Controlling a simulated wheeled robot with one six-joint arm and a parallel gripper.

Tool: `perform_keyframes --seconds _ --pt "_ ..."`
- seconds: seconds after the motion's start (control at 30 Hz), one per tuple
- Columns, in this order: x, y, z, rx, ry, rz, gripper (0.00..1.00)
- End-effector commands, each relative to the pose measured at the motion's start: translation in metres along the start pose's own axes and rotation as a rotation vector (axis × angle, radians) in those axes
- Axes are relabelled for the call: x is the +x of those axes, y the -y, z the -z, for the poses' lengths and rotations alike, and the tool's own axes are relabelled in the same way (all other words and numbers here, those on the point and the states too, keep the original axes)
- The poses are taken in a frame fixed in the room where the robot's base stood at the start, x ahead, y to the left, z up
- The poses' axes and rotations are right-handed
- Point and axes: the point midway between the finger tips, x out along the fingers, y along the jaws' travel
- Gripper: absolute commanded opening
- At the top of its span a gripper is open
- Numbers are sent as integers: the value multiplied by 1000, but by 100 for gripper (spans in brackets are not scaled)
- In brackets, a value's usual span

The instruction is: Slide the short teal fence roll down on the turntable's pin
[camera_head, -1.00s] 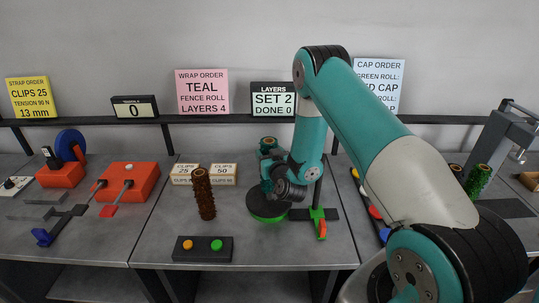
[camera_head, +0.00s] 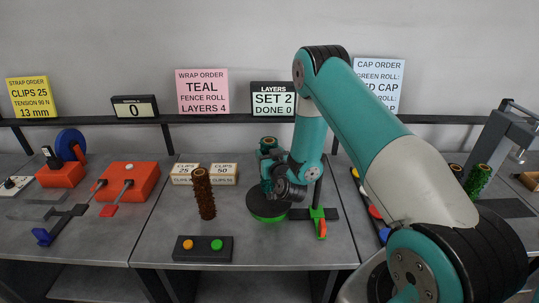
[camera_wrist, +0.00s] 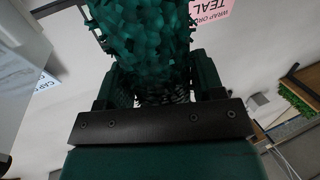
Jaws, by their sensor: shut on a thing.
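The short teal fence roll (camera_wrist: 145,35) is leafy and fills the top middle of the wrist view. My gripper (camera_wrist: 155,88) is shut on it, with a dark finger on each side. In the head view the roll's brown-topped upper end (camera_head: 268,141) shows beside my wrist, above the turntable (camera_head: 266,205). The turntable is a dark disc with a green rim. My gripper in the head view (camera_head: 268,172) is partly merged with the teal roll. The pin is not visible, so I cannot tell whether the roll is around it.
A tall brown roll (camera_head: 203,195) stands left of the turntable. A button box (camera_head: 203,249) lies in front. A green-and-orange clamp (camera_head: 319,222) is close on the turntable's right. Two clip boxes (camera_head: 204,174) stand behind. A green roll (camera_head: 478,181) stands far right.

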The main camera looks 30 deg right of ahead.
Motion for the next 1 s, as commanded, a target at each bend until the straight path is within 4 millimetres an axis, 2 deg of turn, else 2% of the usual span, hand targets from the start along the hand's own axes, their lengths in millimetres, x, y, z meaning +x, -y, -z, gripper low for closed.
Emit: perform_keyframes --seconds 0.33,1.0 --pt "0 0 -1 0 -1 0 9" --pt "1 0 -18 0 -1 0 9"
